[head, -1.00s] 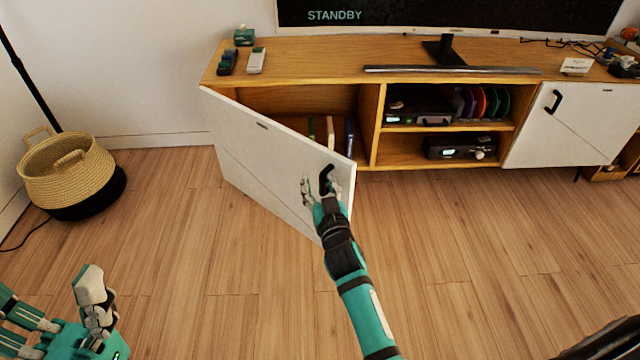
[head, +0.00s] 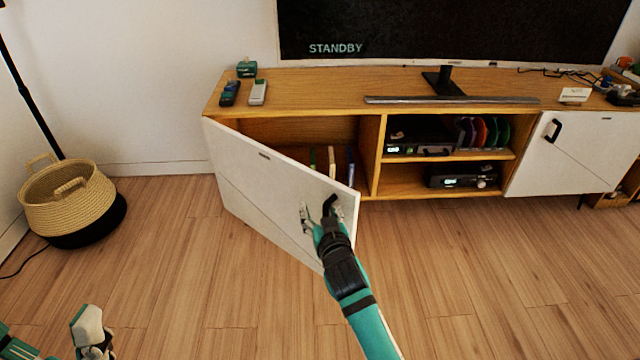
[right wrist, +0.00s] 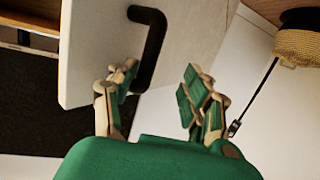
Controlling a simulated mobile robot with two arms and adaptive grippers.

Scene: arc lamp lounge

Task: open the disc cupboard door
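The disc cupboard door (head: 262,180) is a white panel on the left of the wooden media console, standing partway open and swung out over the floor. Its black handle (head: 329,203) is near the free edge and also shows in the right wrist view (right wrist: 153,45). My right gripper (head: 320,214) is at the handle. In the right wrist view its fingers (right wrist: 158,92) are spread apart, with the handle's lower end close to the left finger; I cannot tell if they touch. My left gripper (head: 92,332) is at the bottom left, mostly cut off, away from the door.
Several upright cases (head: 332,162) stand inside the cupboard. Middle shelves hold black devices (head: 462,176) and coloured discs. A second white door (head: 565,155) at right is closed. Remotes (head: 258,92) lie on top. A woven basket (head: 70,200) stands left; floor (head: 200,270) before the door is clear.

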